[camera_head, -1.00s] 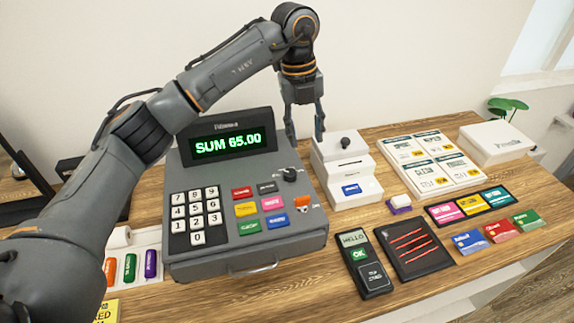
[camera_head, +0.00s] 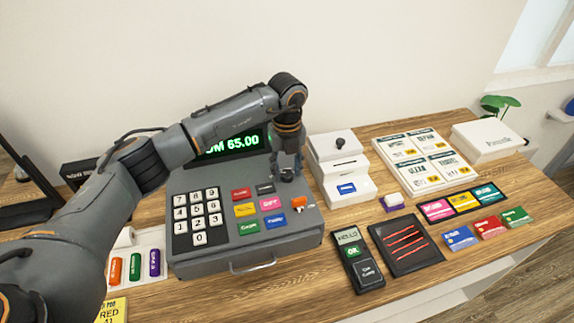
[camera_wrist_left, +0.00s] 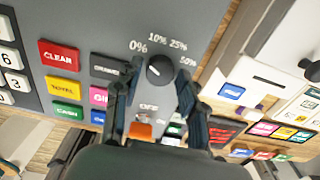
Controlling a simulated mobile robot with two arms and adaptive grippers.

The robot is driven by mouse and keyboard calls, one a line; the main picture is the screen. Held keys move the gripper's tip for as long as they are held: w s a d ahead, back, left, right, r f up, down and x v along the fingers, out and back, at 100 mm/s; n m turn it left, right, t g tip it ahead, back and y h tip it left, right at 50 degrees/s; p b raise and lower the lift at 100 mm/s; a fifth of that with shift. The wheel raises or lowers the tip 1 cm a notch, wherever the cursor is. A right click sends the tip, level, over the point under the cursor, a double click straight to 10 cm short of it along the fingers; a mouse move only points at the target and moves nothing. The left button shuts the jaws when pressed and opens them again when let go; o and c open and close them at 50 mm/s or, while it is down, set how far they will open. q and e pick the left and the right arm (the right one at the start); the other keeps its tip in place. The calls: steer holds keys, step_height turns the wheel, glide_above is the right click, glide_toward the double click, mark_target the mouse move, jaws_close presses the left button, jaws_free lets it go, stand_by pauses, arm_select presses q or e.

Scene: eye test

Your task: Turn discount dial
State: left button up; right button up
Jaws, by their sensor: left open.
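The discount dial is a round black knob (camera_wrist_left: 160,69) on the cash register's sloped top, with 0%, 10%, 25% and 50% printed around it. A short light mark on the knob points to the upper left, roughly toward 0%. In the head view the dial (camera_head: 287,176) is partly covered by my left gripper (camera_head: 287,172). In the wrist view my left gripper (camera_wrist_left: 160,75) is open, with one finger on each side of the knob. I cannot tell whether the fingers touch it. My right gripper is not in view.
An orange switch (camera_wrist_left: 141,130) marked OFF sits just below the dial. Coloured keys (camera_head: 246,210) lie left of it. The register display (camera_head: 238,143) is partly hidden by my arm. A white box with a black knob (camera_head: 340,168) stands close on the right.

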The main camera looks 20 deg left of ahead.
arm_select(q)
steer(key=shift+f, duration=0.25)
jaws_close()
